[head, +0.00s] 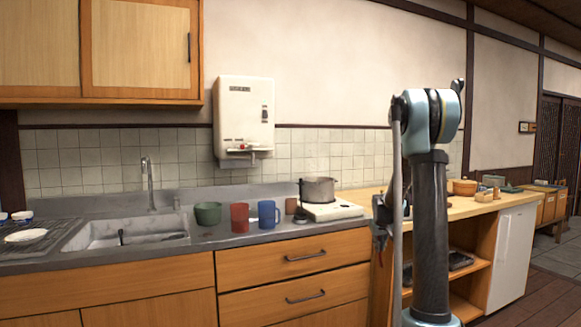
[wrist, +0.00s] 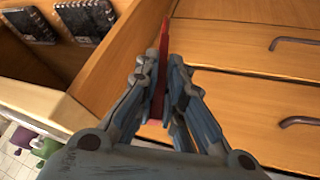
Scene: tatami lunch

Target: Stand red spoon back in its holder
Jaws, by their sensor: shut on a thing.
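The red spoon (wrist: 163,48) shows in the wrist view as a thin red strip between my fingers, pointing toward the top of the picture. My gripper (wrist: 162,72) is shut on it. In the head view, my gripper (head: 380,222) hangs in front of the counter's wooden section, left of my dark arm column. The spoon is too small there to make out its shape. I cannot tell which thing is the spoon's holder. A red cup (head: 239,218), a blue mug (head: 267,214) and a small brown cup (head: 300,216) stand on the grey counter, apart from my gripper.
A green bowl (head: 208,214) stands by the sink (head: 130,232). A pot (head: 318,190) sits on a white burner (head: 332,210). Closed drawers (head: 300,275) lie below the counter. Open shelves (head: 468,280) and a white fridge (head: 511,258) are at the right.

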